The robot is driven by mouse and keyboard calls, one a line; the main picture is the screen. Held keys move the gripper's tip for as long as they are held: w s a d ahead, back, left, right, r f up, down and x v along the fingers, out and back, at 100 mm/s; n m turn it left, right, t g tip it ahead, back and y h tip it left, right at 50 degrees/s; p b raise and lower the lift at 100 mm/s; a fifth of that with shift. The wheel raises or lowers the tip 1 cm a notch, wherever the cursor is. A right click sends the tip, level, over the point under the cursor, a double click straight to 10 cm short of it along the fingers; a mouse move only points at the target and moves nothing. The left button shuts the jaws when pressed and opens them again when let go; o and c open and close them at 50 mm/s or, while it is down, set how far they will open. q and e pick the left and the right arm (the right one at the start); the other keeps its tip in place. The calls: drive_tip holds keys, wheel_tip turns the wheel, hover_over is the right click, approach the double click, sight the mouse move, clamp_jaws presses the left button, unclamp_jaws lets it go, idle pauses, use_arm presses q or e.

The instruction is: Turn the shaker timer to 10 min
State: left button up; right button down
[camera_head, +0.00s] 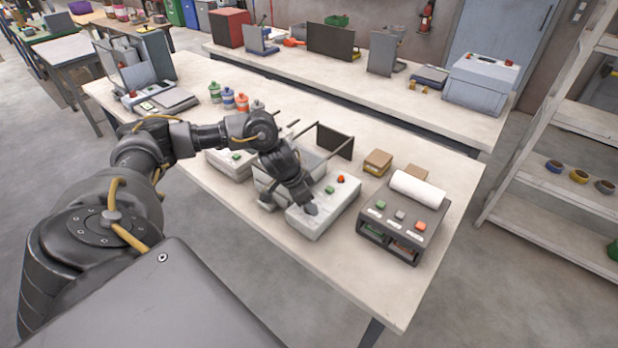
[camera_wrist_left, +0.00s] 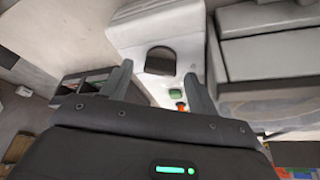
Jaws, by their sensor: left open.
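The shaker (camera_head: 322,222) is a light grey box on the front table, with a green button and a red button on its top. Its dark timer knob (camera_head: 310,209) sits near the front end of that top. In the left wrist view the knob (camera_wrist_left: 160,62) is a dark, rounded shape with a flat side, just beyond the fingertips. My left gripper (camera_head: 302,200) points down at the knob in the head view. In the left wrist view the gripper (camera_wrist_left: 158,75) is open, its fingers on either side of the line to the knob. Contact cannot be told. No dial marks are legible.
A dark unit (camera_head: 403,222) with a white roll stands to the right. An open grey bin (camera_head: 262,180) adjoins the shaker on the left, with a dark upright panel (camera_head: 334,141) behind. Small brown boxes (camera_head: 377,162) sit nearby. The table's front right corner is clear.

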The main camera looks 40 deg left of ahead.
use_arm(q)
drive_tip(key=shift+w+d+f, duration=0.1)
drive_tip(key=shift+w+f, duration=0.05)
drive_tip(key=shift+f, duration=0.35)
drive_tip(key=c, duration=1)
